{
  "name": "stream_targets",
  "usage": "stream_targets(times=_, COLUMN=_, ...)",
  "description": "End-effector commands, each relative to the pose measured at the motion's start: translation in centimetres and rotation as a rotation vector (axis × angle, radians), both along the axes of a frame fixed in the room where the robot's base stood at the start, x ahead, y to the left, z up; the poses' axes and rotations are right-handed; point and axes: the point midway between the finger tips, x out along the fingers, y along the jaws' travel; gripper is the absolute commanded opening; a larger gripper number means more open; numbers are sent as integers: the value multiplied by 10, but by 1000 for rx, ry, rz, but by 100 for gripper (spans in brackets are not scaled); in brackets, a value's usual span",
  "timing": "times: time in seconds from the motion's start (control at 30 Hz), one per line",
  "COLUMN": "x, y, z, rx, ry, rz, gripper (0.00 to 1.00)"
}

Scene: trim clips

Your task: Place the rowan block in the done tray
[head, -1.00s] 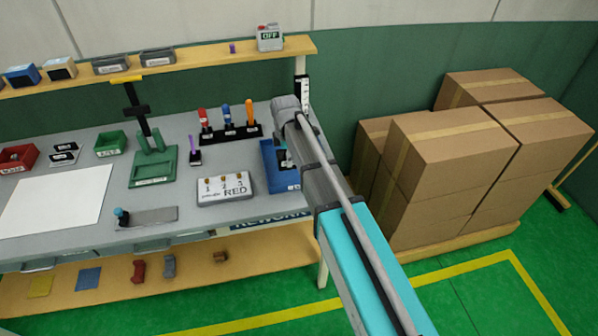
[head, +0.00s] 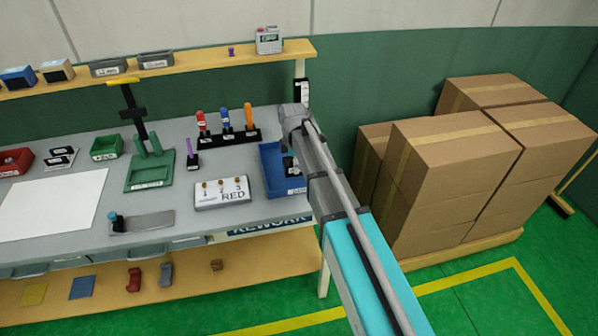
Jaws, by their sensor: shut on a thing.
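A blue tray (head: 271,178) sits at the right end of the grey bench, with a small label on its front wall that is too small to read. My gripper (head: 291,168) points down at the tray's right part, partly hidden by my own arm. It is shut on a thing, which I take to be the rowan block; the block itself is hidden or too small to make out. I cannot tell whether it touches the tray floor.
A black rack (head: 228,136) with colored-handled tools stands behind. A green fixture (head: 150,172) is farther left. A shelf (head: 190,60) runs above the bench; cardboard boxes (head: 440,160) stand right.

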Motion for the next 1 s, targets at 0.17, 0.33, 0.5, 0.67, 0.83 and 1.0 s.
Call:
stream_targets(times=0.17, x=2, y=-2, z=-18, rx=0, ry=0, rz=0, gripper=24)
stream_targets(times=0.33, x=2, y=-2, z=-31, rx=0, ry=0, rz=0, gripper=24)
stream_targets(times=0.5, x=2, y=-2, z=-35, rx=0, ry=0, rz=1, gripper=24)
stream_targets(times=0.67, x=2, y=-2, z=-34, rx=0, ry=0, rz=1, gripper=24)
stream_targets(times=0.83, x=2, y=-2, z=-34, rx=0, ry=0, rz=1, gripper=24)
stream_targets(times=1.0, x=2, y=-2, z=-37, rx=0, ry=0, rz=1, gripper=83)
